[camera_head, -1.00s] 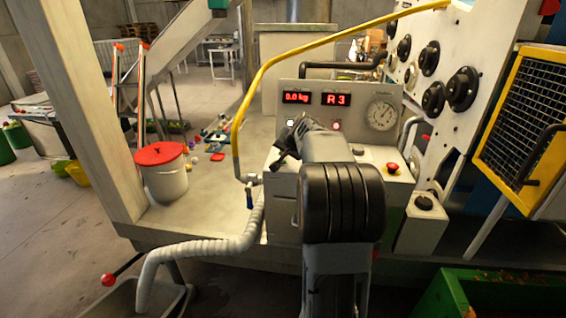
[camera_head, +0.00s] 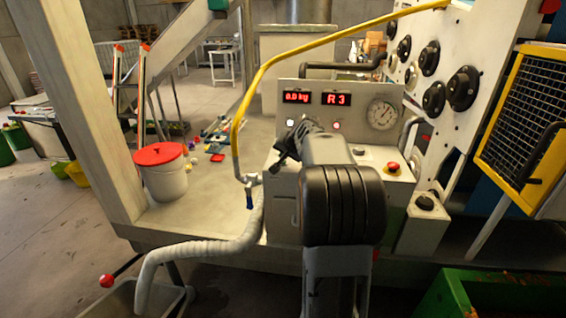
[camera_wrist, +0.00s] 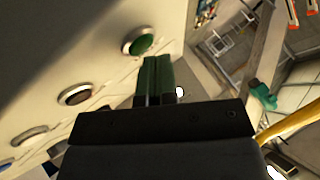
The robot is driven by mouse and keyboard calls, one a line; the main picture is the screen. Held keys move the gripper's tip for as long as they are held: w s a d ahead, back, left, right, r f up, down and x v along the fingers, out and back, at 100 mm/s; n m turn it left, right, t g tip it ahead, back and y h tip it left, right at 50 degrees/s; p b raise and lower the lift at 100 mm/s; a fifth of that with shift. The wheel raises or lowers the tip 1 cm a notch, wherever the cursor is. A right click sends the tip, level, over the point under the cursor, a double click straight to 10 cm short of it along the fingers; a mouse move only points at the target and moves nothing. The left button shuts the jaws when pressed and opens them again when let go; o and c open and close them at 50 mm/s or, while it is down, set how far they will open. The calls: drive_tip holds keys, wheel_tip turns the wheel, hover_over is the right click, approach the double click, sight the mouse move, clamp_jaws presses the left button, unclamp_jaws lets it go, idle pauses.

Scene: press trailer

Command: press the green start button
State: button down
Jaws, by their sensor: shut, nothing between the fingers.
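A green round button (camera_wrist: 139,41) in a metal ring shows on the pale panel (camera_wrist: 60,50) in the wrist view; I take it for the start button. My gripper (camera_wrist: 157,60) is shut and empty, its greenish fingertips just right of and below the button in the picture. They look apart from it, but the depth gap is hard to judge. In the head view my gripper (camera_head: 284,155) is a small dark shape in front of the control box (camera_head: 285,190). I cannot make out the green button in that view; my arm covers part of the box.
The box carries red displays (camera_head: 337,99), a gauge (camera_head: 382,115) and a red mushroom button (camera_head: 393,167). A yellow rail (camera_head: 262,75) arches over the left side. A red-lidded bucket (camera_head: 160,172) stands left.

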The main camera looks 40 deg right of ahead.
sight(284, 162)
drive_tip(key=shift+f+b, duration=0.4)
drive_tip(key=shift+f, duration=0.05)
idle(0.3)
drive_tip(key=shift+r, duration=0.15)
drive_tip(key=shift+r+p, duration=0.6)
drive_tip(key=shift+r, duration=0.1)
drive_tip(key=shift+r, duration=0.1)
drive_tip(key=shift+r+p, duration=1.95)
drive_tip(key=shift+r, duration=0.5)
drive_tip(key=shift+f, duration=0.1)
